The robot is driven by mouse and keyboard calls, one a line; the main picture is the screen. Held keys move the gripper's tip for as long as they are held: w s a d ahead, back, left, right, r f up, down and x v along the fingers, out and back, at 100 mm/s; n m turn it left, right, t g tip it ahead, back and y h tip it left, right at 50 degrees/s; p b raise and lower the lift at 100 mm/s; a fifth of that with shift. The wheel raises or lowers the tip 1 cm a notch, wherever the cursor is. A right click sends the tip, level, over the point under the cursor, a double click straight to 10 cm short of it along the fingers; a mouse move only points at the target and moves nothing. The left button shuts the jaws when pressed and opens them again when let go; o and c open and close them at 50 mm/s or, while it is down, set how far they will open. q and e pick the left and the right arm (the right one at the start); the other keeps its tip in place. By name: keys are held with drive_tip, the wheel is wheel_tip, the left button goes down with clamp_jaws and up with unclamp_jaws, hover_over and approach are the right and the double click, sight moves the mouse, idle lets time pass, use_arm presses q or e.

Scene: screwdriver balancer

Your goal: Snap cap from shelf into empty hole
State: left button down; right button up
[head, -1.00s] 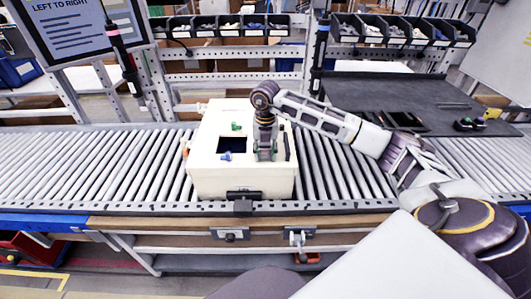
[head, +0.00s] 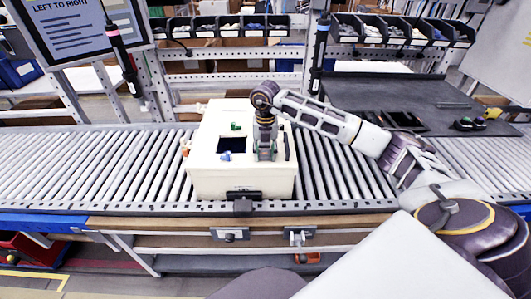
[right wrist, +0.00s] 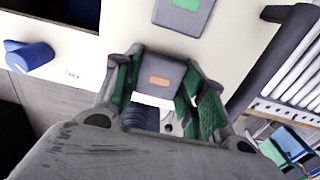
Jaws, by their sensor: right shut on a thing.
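The cream box (head: 217,180) sits on the roller conveyor, with a dark rectangular opening (head: 232,145) in its top. A green part (head: 236,127) stands behind the opening and a blue part (head: 226,156) in front of it. My right gripper (head: 265,153) points down at the right part of the box top. In the right wrist view, its green-padded fingers (right wrist: 165,100) are shut around a grey block with an orange mark (right wrist: 160,75). I cannot tell whether this block is the cap or whether it is seated in the box. My left gripper is out of view.
A grey plate with a green mark (right wrist: 185,12) lies beyond the fingers. The blue knob (right wrist: 30,55) is to their left, and a dark handle (right wrist: 275,60) is to their right. Shelf bins (head: 228,27) and a dark side table (head: 400,95) stand behind the conveyor.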

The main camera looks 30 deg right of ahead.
drive_tip(key=shift+s+a+f, duration=0.15)
drive_tip(key=shift+s+f, duration=0.05)
drive_tip(key=shift+f, duration=0.3)
drive_tip(key=shift+s+a+f, duration=0.1)
drive_tip(key=shift+s+f, duration=0.05)
drive_tip(key=shift+f, duration=0.35)
drive_tip(key=o, duration=0.9)
drive_tip(key=shift+c, duration=0.2)
drive_tip(key=shift+o, duration=0.7)
drive_tip(key=shift+w+d+f+g, duration=0.1)
drive_tip(key=shift+w+f+g, duration=0.1)
drive_tip(key=shift+w+g, duration=0.1)
drive_tip(key=shift+r, duration=0.15)
wheel_tip(320, 180, up, 12)
drive_tip(key=shift+w+r, duration=0.15)
drive_tip(key=shift+w, duration=0.05)
drive_tip(key=shift+d, duration=0.1)
